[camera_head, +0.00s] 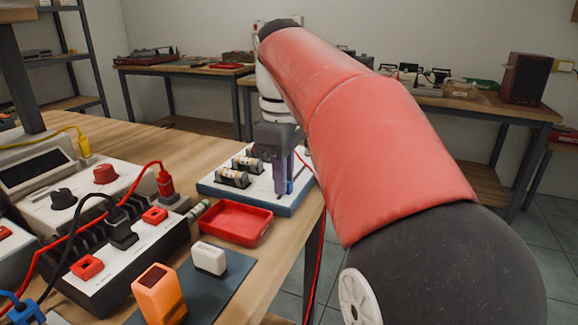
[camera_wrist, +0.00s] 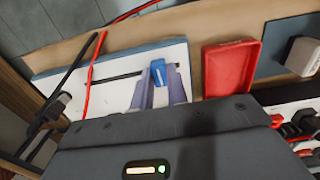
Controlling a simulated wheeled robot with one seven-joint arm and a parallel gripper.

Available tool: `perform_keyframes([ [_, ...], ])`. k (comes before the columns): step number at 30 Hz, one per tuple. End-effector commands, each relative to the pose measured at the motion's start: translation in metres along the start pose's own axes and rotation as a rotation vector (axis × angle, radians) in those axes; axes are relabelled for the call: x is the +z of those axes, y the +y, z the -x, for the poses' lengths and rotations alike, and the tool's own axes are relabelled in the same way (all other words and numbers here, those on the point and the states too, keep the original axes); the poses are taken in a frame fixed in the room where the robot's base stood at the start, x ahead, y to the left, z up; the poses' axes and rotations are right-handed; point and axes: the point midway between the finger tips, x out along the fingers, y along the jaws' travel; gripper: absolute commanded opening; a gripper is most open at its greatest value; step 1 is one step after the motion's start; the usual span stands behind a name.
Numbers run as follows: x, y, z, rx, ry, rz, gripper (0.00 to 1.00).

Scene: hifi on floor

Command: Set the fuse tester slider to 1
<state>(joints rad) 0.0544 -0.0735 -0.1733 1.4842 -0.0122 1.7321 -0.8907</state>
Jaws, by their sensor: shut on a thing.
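The fuse tester (camera_head: 208,184) is a white-topped board with a blue base at the table's right edge. It carries two fuses (camera_head: 233,177) in black holders. In the wrist view its white top (camera_wrist: 110,65) shows a dark straight slot. The blue slider knob (camera_wrist: 158,66) stands near the slot's right end in that view, with most of the visible slot to its left. My gripper (camera_head: 283,186) points down over the tester's right part. In the wrist view its two purple-grey fingers (camera_wrist: 160,90) are shut on the knob, one on each side. Scale numbers are not readable.
A red tray (camera_head: 236,222) lies right beside the tester. A white block (camera_head: 208,258) and an orange device (camera_head: 158,293) stand on a dark mat. Instruments with red and black cables crowd the left. A red cable (camera_wrist: 93,75) runs close by the tester at the table edge.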

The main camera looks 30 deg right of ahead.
Motion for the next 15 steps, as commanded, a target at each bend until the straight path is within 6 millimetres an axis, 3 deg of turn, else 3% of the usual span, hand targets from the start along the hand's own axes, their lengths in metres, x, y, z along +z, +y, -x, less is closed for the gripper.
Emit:
perform_keyframes([
  [5,0.000,-0.017,0.001,0.003,0.003,0.003,0.00],
  [14,0.000,-0.019,0.001,-0.001,0.002,0.003,0.00],
  [15,0.000,-0.019,0.001,-0.001,0.002,0.003,0.19],
])
